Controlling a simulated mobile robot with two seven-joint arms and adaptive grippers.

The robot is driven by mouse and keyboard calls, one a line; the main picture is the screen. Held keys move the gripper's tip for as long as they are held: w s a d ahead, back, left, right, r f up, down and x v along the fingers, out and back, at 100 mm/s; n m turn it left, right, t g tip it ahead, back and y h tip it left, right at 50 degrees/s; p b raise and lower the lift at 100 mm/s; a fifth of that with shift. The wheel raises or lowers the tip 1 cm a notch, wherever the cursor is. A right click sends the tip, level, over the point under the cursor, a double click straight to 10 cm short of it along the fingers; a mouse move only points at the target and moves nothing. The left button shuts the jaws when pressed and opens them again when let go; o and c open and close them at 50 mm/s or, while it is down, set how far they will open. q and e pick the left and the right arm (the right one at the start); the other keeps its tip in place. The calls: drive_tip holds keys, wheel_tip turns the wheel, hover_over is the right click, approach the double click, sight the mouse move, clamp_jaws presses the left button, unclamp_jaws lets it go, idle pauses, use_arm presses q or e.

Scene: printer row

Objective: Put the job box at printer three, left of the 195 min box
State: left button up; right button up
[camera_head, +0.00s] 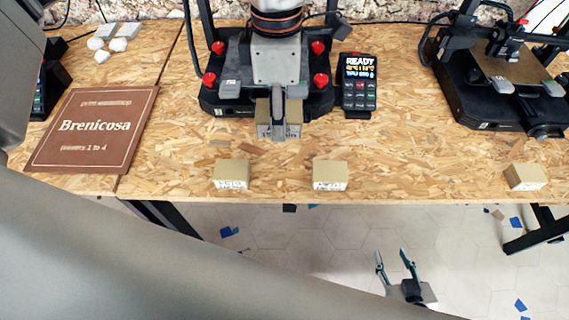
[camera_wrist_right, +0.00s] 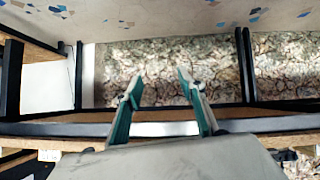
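My left gripper (camera_head: 278,118) points down at the table in front of the middle printer (camera_head: 215,95). It is shut on a tan box (camera_head: 262,130), with one finger across the box's front. I cannot tell whether this box touches the table. Two similar tan boxes stand at the table's front, one to the left (camera_head: 232,172) and one to the right (camera_head: 330,174) of it. Their labels are too small to read surely. My right gripper (camera_head: 394,262) is open and empty, low in front of the table; its teal fingers show apart in the right wrist view (camera_wrist_right: 157,82).
Another tan box (camera_head: 525,176) stands at the front right, before the right printer (camera_head: 480,105). A keypad display (camera_head: 360,85) reading READY stands right of the middle printer. A brown Brenicosa sign (camera_head: 95,130) lies left. Bare board lies between the front boxes.

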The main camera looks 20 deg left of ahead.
use_arm(q)
drive_tip(key=b, duration=0.1)
hover_over(280, 179)
wheel_tip(280, 179, down, 14)
drive_tip(key=shift+s+f, duration=0.1)
drive_tip(key=shift+f, duration=0.9)
wheel_tip(280, 179, down, 4)
drive_tip(key=shift+r, duration=0.2)
drive_tip(key=o, duration=1.2)
drive_tip(key=shift+f, duration=0.1)
